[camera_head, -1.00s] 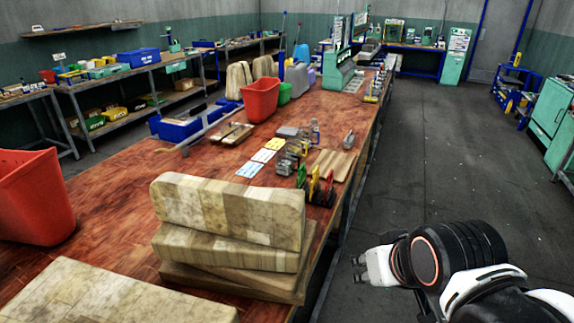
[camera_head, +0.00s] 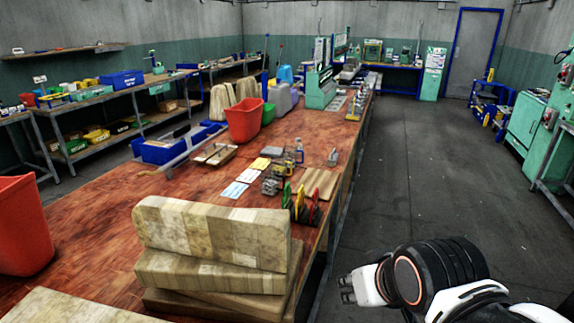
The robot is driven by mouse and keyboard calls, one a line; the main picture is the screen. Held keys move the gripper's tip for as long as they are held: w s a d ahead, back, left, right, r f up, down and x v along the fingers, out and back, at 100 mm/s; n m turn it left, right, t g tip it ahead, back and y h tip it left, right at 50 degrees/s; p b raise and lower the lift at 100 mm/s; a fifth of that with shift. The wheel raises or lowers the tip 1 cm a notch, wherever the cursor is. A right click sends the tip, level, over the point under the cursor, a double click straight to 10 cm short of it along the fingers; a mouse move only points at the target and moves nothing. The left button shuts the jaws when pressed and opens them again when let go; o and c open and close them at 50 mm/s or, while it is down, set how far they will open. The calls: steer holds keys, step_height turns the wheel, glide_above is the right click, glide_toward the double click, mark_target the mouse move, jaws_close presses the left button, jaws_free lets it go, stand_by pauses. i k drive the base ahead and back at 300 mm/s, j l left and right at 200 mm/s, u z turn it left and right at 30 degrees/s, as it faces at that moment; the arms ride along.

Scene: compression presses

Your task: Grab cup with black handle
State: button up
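I cannot make out a cup with a black handle in this view. My gripper (camera_head: 347,290) is at the lower right, over the floor beside the long wooden workbench (camera_head: 95,215). Its two short fingers look apart, with nothing visible between them. Small items stand on the bench, among them a clear bottle (camera_head: 299,153) and several clamps with green, yellow and red parts (camera_head: 300,203); they are too small to tell in detail.
Stacked patterned blocks (camera_head: 210,235) lie at the bench's near edge. A red bin (camera_head: 244,122) stands mid-bench, another red bin (camera_head: 22,225) at far left. Blue trays (camera_head: 165,150) are behind. Green machines (camera_head: 525,120) stand at right. The floor aisle (camera_head: 420,170) is clear.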

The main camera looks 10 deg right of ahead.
mark_target(270, 177)
steer(key=i+l+u, duration=0.25)
steer(key=i+l, duration=0.2)
steer(key=i, duration=0.15)
steer(key=i+l+u, duration=0.25)
steer(key=i+l, duration=0.35)
